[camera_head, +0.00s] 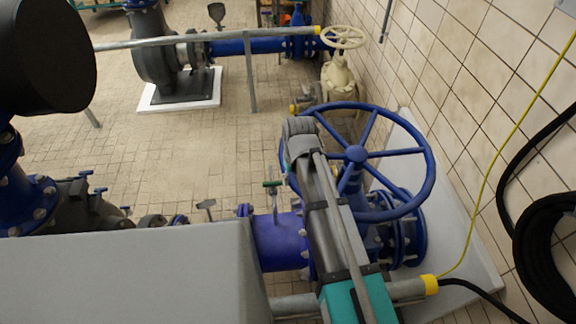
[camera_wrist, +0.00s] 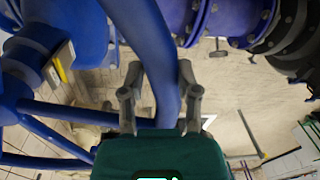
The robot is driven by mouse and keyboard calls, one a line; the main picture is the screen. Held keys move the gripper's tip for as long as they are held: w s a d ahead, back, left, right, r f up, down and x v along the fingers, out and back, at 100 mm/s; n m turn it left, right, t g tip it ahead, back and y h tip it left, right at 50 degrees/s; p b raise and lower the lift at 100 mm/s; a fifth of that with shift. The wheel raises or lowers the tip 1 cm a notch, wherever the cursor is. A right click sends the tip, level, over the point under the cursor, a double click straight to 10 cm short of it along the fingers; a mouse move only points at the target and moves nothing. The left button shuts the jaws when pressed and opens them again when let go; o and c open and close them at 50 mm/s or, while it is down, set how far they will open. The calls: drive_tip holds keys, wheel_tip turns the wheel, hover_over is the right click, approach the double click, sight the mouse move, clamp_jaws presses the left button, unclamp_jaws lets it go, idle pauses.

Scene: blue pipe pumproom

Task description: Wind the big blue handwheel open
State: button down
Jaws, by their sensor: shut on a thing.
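The big blue handwheel (camera_head: 409,152) stands on a blue valve in the middle right of the head view, with several spokes meeting at a central hub (camera_head: 356,154). My arm reaches up from the bottom of the head view to the wheel's left side and hides part of the rim there. In the wrist view the blue rim (camera_wrist: 151,38) runs between the two grey fingers of my gripper (camera_wrist: 161,92). The fingers are shut on the rim, one on each side. The wheel's spokes (camera_wrist: 60,108) show at the left of the wrist view.
A smaller cream handwheel (camera_head: 342,37) stands on a cream valve behind. A tiled wall (camera_head: 450,80) is close on the right, with a yellow cable (camera_head: 515,140) and a coiled black hose (camera_head: 545,250). Blue pipework (camera_head: 277,240) lies below the wheel. Tiled floor (camera_head: 190,140) is open at left.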

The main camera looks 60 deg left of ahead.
drive_tip(key=shift+d+n, duration=0.5)
drive_tip(key=shift+d, duration=0.65)
drive_tip(key=shift+c, duration=1.7)
unclamp_jaws()
drive_tip(key=shift+w+d, duration=0.1)
drive_tip(key=shift+a, duration=0.25)
